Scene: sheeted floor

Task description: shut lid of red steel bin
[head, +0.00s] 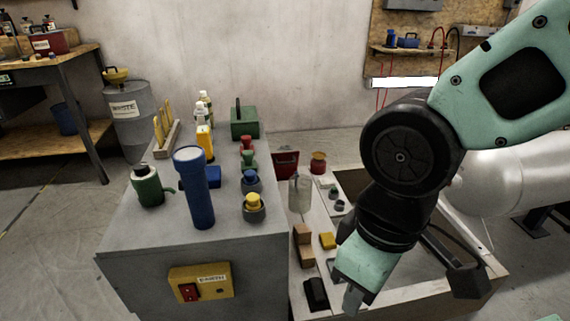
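A small red box-like thing (286,163), which may be the red steel bin, stands low behind the grey cabinet at the middle of the head view. The cabinet and the items around it hide part of it, and I cannot tell how its lid stands. My gripper (356,290) points down at the lower right, over the low bench, in front of and to the right of the red thing and well apart from it. Its fingers are partly hidden by my wrist, so I cannot tell whether they are open.
The grey cabinet (130,235) carries a tall blue flashlight (194,190), a green box (245,123) and several bottles. The low bench holds a clear jar (300,193), blocks and a red-topped pot (318,163). A white tank (510,180) lies at right. Floor at left is clear.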

